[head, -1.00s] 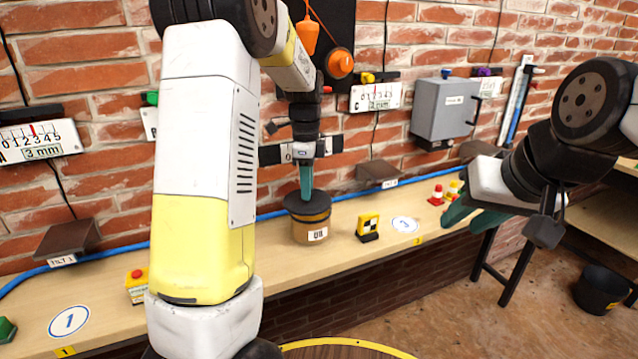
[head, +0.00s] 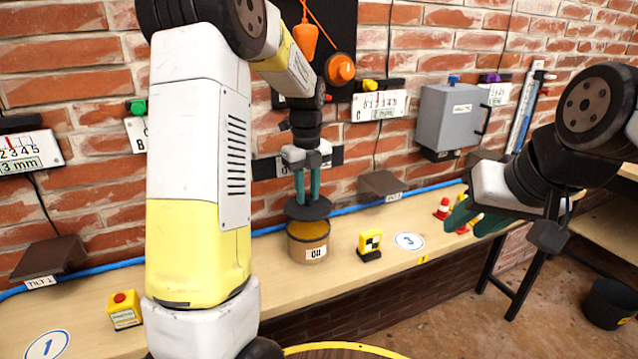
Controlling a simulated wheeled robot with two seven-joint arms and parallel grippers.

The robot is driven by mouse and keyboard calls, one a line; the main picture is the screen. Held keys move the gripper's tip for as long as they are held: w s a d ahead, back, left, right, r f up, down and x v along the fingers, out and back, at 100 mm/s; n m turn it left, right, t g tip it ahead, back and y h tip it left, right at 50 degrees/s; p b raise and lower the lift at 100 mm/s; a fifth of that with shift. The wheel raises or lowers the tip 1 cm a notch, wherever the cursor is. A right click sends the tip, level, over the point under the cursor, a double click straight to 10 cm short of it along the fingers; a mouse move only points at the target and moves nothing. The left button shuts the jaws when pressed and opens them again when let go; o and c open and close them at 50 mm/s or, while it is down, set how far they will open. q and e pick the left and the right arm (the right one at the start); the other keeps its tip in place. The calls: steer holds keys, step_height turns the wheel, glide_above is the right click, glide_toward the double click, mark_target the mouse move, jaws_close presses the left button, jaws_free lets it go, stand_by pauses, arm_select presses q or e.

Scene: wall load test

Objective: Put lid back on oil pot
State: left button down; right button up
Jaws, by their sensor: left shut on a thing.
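The oil pot (head: 308,252) is a tan round pot with a white label, standing on the wooden bench. Yellow oil shows in its open top. The lid (head: 296,212) is a dark flat disc held above the pot, with a gap between lid and rim. It covers the back part of the opening from view. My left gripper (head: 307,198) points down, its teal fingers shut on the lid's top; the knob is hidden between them. My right gripper (head: 467,222) is open and empty, off to the right near the bench's far end.
A yellow-black marker block (head: 369,244) stands right of the pot, by a round number 3 label (head: 409,241). A blue hose (head: 352,209) runs along the wall behind. A yellow box with a red button (head: 124,310) and a small red-white cone (head: 442,208) are also on the bench.

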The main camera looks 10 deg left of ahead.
mark_target(308, 205)
arm_select(q)
steer(key=shift+f, duration=2.25)
steer(key=shift+f, duration=0.2)
stand_by(0.5)
steer(key=c, duration=0.6)
jaws_free()
steer(key=shift+r, duration=3.6)
steer(key=shift+c, duration=0.2)
